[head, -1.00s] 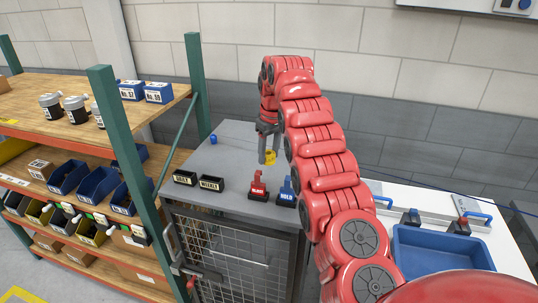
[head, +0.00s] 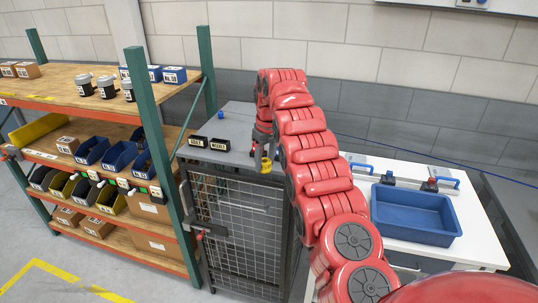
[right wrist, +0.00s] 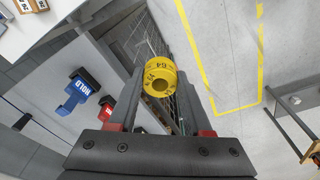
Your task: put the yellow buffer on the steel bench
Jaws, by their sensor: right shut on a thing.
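The yellow buffer (right wrist: 161,84) is a short ring-shaped piece with dark print. It sits between the fingertips of my right gripper (right wrist: 160,98), which is shut on it. In the head view the buffer (head: 266,165) shows below my right gripper (head: 264,150), across the front edge of the steel bench. The steel bench (head: 238,125) has a grey top and a wire-mesh front. In the wrist view, mesh and floor lie behind the buffer. Its exact height over the bench edge cannot be told. My left gripper is not in view.
Two black label holders (head: 208,143) stand at the bench's front left, and a small blue piece (head: 221,115) farther back. A shelf rack (head: 90,110) stands left, a blue tray (head: 413,215) on a white table right.

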